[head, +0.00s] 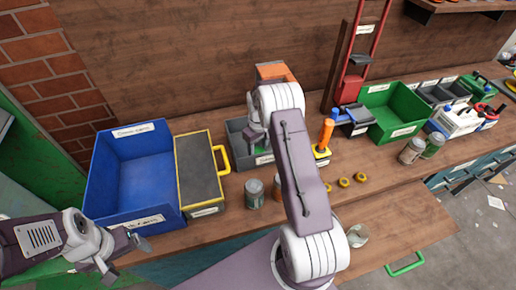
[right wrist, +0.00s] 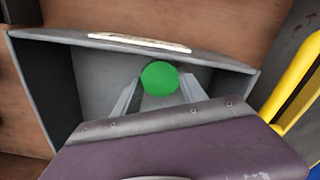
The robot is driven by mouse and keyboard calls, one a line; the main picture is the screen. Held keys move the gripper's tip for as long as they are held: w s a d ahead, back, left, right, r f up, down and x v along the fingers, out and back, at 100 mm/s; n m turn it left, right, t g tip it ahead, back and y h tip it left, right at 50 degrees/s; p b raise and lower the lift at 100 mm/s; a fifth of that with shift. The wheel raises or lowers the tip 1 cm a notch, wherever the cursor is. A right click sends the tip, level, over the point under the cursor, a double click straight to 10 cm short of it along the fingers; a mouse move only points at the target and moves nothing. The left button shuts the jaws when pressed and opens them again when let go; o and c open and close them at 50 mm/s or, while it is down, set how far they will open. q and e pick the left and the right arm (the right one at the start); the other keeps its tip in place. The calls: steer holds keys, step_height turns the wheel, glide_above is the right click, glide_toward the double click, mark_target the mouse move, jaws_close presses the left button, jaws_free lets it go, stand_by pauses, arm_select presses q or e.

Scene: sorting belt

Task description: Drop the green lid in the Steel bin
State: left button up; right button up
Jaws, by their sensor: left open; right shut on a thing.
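The green lid (right wrist: 160,78) is a round disc held between the two fingers of my right gripper (right wrist: 158,88), which is shut on it. In the right wrist view it is over the inside of a grey bin (right wrist: 50,88), with the bin's walls around it. In the head view this grey bin (head: 236,136) stands against the back wall, and my right gripper (head: 257,136) points down into it; the lid is hidden there. The bin's label is too small to read. My left gripper (head: 122,254) is open and empty in front of the blue bin.
A large blue bin (head: 101,178) and a black case with yellow trim (head: 201,170) stand left of the grey bin. Cans (head: 254,193) stand in front of it. A green bin (head: 397,97) and an orange-handled tool (head: 326,135) are to the right.

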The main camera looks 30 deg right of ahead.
steer(key=shift+f, duration=0.1)
steer(key=shift+f+b, duration=0.3)
steer(key=shift+f, duration=0.25)
steer(key=o, duration=1.4)
steer(key=shift+r, duration=0.1)
